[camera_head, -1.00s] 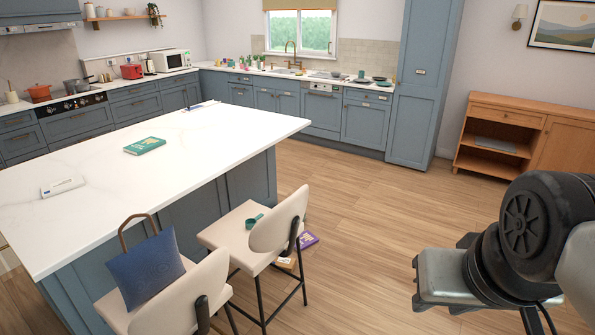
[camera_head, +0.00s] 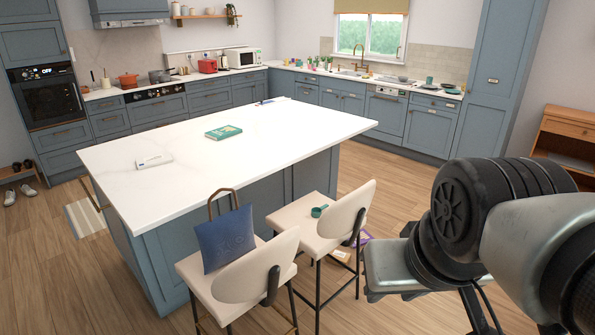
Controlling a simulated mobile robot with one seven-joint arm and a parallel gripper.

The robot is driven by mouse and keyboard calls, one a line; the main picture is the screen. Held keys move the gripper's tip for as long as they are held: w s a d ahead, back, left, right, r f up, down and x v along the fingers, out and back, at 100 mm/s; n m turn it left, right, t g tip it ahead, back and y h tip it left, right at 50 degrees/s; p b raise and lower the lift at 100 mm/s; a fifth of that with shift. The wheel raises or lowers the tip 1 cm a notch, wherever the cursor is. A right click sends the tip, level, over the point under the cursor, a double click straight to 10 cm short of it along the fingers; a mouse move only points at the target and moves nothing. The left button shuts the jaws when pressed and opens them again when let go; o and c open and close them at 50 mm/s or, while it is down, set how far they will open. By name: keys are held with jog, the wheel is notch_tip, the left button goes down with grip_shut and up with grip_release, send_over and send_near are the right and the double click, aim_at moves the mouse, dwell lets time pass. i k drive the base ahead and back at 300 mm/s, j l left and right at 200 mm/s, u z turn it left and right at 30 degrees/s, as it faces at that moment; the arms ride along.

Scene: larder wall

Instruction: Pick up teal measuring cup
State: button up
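The teal measuring cup (camera_head: 319,211) lies on the seat of the right cream bar stool (camera_head: 293,213), in front of the stool's backrest. It looks small, and its handle is hard to make out from here. My arm shows at the lower right, well to the right of the cup and apart from it. My gripper's fingertips do not show, so I cannot see whether it is open or shut.
The white-topped island (camera_head: 215,160) stands behind the stools. A left stool (camera_head: 262,270) holds a blue bag (camera_head: 226,239). A purple item (camera_head: 352,241) lies on the floor beside the right stool. Wooden floor is open at the left.

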aim_at(320, 210)
jog(key=i+l+u, duration=0.1)
jog(key=u, duration=0.3)
jog(key=i+l+u, duration=0.15)
jog(key=u, duration=0.25)
jog(key=i+l+u, duration=0.15)
jog(key=l, duration=0.2)
jog(key=i+l+u, duration=0.35)
jog(key=l, duration=0.3)
jog(key=i+l, duration=0.15)
jog(key=l, duration=0.35)
jog(key=i+l, duration=0.15)
jog(key=l, duration=0.3)
jog(key=i+l+u, duration=0.1)
jog(key=l, duration=0.4)
jog(key=i+l, duration=0.15)
jog(key=l, duration=0.35)
jog(key=i+l, duration=0.1)
jog(key=l, duration=0.4)
jog(key=i+l+u, duration=0.1)
jog(key=l, duration=0.4)
